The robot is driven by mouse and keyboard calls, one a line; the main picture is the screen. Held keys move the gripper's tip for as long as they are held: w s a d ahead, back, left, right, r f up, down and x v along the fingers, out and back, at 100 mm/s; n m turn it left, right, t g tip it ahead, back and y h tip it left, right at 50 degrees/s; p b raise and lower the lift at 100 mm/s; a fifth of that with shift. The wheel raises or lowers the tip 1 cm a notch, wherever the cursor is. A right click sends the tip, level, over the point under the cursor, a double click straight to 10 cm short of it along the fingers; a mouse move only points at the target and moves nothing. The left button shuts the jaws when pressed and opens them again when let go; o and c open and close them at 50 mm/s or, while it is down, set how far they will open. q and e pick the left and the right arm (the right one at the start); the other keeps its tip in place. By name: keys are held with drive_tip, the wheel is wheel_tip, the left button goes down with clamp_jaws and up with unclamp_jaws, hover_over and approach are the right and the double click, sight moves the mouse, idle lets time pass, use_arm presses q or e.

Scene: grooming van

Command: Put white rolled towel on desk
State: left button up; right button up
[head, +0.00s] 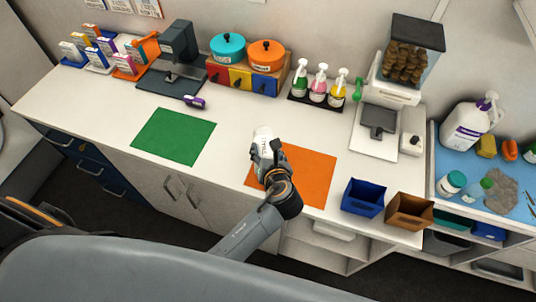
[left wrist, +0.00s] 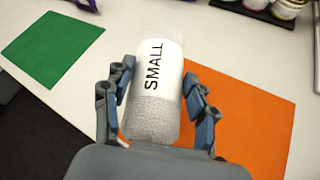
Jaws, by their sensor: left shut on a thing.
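The white rolled towel (head: 263,136) is a small roll with a white band. In the left wrist view the towel (left wrist: 157,85) shows the word SMALL on its band. My left gripper (head: 268,155) is shut on the towel, with one finger on each side of it. In the left wrist view the gripper (left wrist: 158,90) holds the towel over the desk near the left edge of the orange mat (head: 305,175). I cannot tell whether the towel touches the desk (head: 235,110). My right gripper is not in view.
A green mat (head: 174,135) lies to the left, with bare desk between the mats. A blue bin (head: 363,198) and a brown bin (head: 409,211) stand at the front right. Pump bottles (head: 319,83), a drawer box (head: 240,78) and a purple tool (head: 194,101) are behind.

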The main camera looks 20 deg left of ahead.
use_arm(q)
drive_tip(key=shift+w+d+f, duration=0.2)
drive_tip(key=shift+w+f, duration=0.05)
drive_tip(key=shift+f, duration=0.15)
drive_tip(key=f, duration=0.3)
drive_tip(key=shift+w+f+p, duration=0.25)
drive_tip(key=shift+p, duration=0.05)
drive_tip(key=shift+s, duration=0.1)
drive_tip(key=o, duration=1.2)
drive_tip(key=shift+f, duration=0.1)
drive_tip(key=b+v, duration=0.1)
drive_tip(key=v, duration=1.1)
